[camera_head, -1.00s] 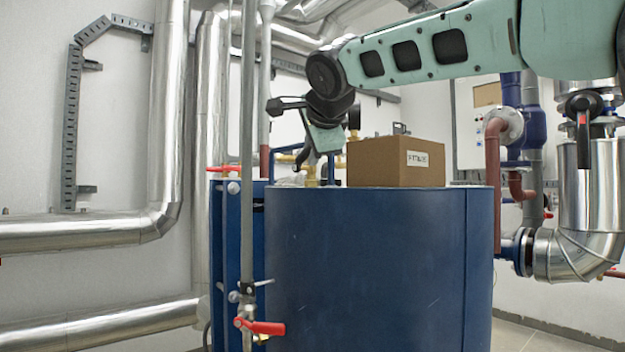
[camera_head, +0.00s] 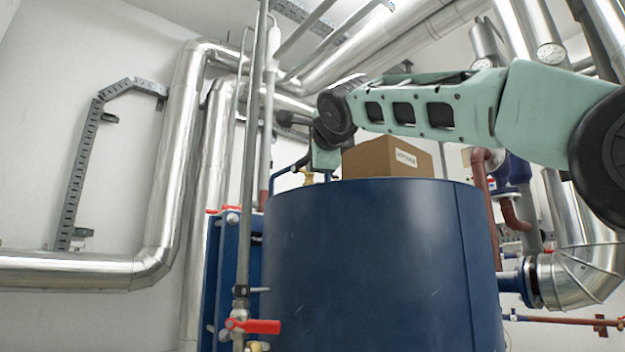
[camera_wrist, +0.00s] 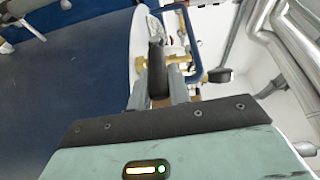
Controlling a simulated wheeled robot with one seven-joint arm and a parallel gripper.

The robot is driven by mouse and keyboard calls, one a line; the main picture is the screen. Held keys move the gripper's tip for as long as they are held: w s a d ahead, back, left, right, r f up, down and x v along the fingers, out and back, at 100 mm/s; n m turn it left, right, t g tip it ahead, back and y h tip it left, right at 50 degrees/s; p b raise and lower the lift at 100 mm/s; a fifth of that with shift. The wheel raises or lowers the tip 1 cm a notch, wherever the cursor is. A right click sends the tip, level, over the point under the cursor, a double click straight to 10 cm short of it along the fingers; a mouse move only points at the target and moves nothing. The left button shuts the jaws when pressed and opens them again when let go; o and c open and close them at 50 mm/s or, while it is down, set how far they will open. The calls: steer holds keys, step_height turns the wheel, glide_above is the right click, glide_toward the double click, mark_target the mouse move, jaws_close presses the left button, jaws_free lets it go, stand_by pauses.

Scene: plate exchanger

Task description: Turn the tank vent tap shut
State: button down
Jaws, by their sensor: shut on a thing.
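The blue tank (camera_head: 375,260) stands in the middle of the head view. A brass fitting (camera_head: 307,176) shows at the left of its top rim. In the wrist view the vent tap has a brass body (camera_wrist: 174,61) and a dark lever (camera_wrist: 157,68). The lever lies between the two grey fingers of my gripper (camera_wrist: 160,88), and they are shut on it. In the head view my gripper (camera_head: 325,160) is above the tank's rear rim, left of the box, with its fingertips hidden.
A cardboard box (camera_head: 385,158) stands on the tank beside my gripper. Blue pipework (camera_wrist: 194,45) runs close by the tap in the wrist view. A red-handled valve (camera_head: 255,326) is low at the tank's front left. Silver pipes (camera_head: 168,200) stand to the left.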

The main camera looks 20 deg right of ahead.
steer(key=shift+f+t+b, duration=0.4)
steer(key=shift+b, duration=0.8)
steer(key=c, duration=1.3)
jaws_free()
steer(key=shift+r, duration=0.1)
steer(key=shift+s, duration=0.1)
steer(key=s+a+b, duration=0.1)
steer(key=s, duration=1.6)
steer(key=shift+a, duration=0.2)
